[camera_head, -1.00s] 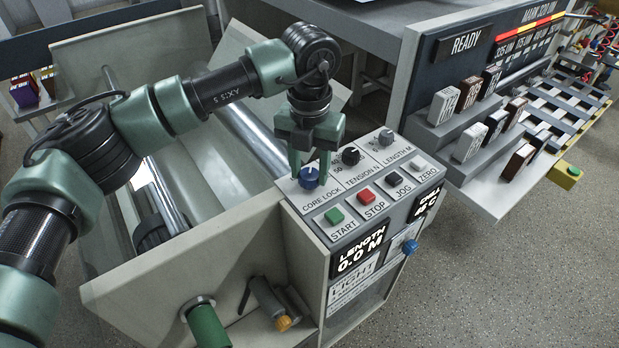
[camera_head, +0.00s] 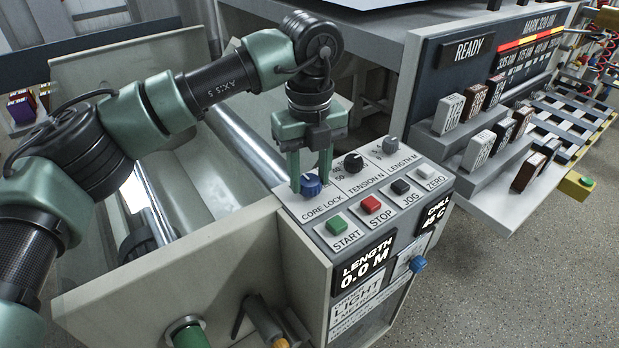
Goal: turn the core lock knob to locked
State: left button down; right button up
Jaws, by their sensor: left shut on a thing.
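My right gripper is not in view.
Green start (camera_head: 336,225), red stop (camera_head: 370,204), black jog (camera_head: 400,187) and white zero (camera_head: 425,171) buttons lie in front. A shelf of labelled blocks (camera_head: 448,113) is at right.

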aim_at(310, 180)
pick_arm(q)
jog(key=shift+n, duration=0.3)
jog(key=c, duration=0.9)
grip_release()
jog(key=shift+o, duration=0.2)
notch_tip(310, 180, up, 8)
jog(key=shift+f+b, duration=0.1)
jog(key=shift+b, duration=0.45)
